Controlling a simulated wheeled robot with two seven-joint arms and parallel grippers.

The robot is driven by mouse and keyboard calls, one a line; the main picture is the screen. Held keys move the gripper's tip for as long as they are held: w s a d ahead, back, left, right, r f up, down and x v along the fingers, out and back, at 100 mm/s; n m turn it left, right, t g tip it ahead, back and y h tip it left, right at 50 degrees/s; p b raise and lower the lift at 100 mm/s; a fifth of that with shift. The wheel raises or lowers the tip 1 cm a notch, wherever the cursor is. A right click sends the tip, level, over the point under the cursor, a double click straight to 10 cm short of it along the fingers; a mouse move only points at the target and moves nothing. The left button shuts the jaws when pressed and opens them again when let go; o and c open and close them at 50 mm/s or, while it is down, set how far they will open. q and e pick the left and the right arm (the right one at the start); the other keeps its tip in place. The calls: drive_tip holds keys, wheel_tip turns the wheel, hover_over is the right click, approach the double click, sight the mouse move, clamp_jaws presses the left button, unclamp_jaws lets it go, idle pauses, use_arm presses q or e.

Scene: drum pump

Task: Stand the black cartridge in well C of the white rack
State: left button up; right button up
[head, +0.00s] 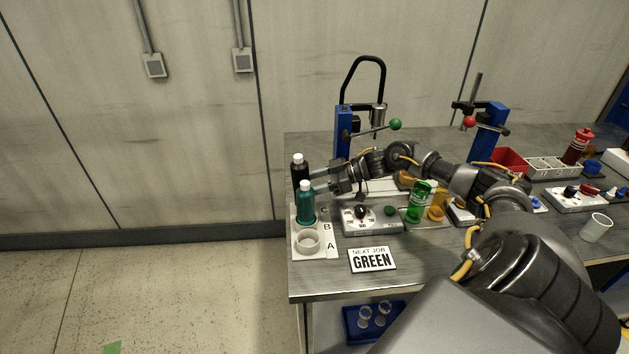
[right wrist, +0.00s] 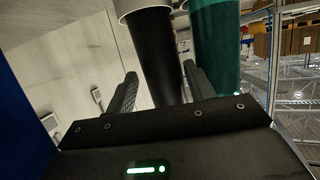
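The black cartridge (head: 298,173), with a white cap, stands upright at the back end of the white rack (head: 322,252), in line with well C; its base is hidden behind the teal cartridge (head: 306,206), so its seating cannot be seen. The teal cartridge stands in well B. Well A (head: 307,241) is an empty ring at the front. My right gripper (head: 318,185) reaches in from the right beside the black cartridge. In the right wrist view its fingers (right wrist: 158,90) are spread either side of the black cartridge (right wrist: 152,50), with a gap at the left finger. My left gripper is out of view.
A dial box (head: 372,222) and a "NEXT JOB GREEN" sign (head: 372,260) are right of the rack. A green bottle (head: 419,203) stands beyond the dial box. A blue pump stand (head: 343,130) rises behind. The bench's left edge is close to the rack.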

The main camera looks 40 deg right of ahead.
drive_tip(key=v, duration=1.2)
drive_tip(key=shift+w, duration=0.15)
drive_tip(key=shift+d+r, duration=0.1)
drive_tip(key=shift+r, duration=0.05)
drive_tip(key=shift+r, duration=0.1)
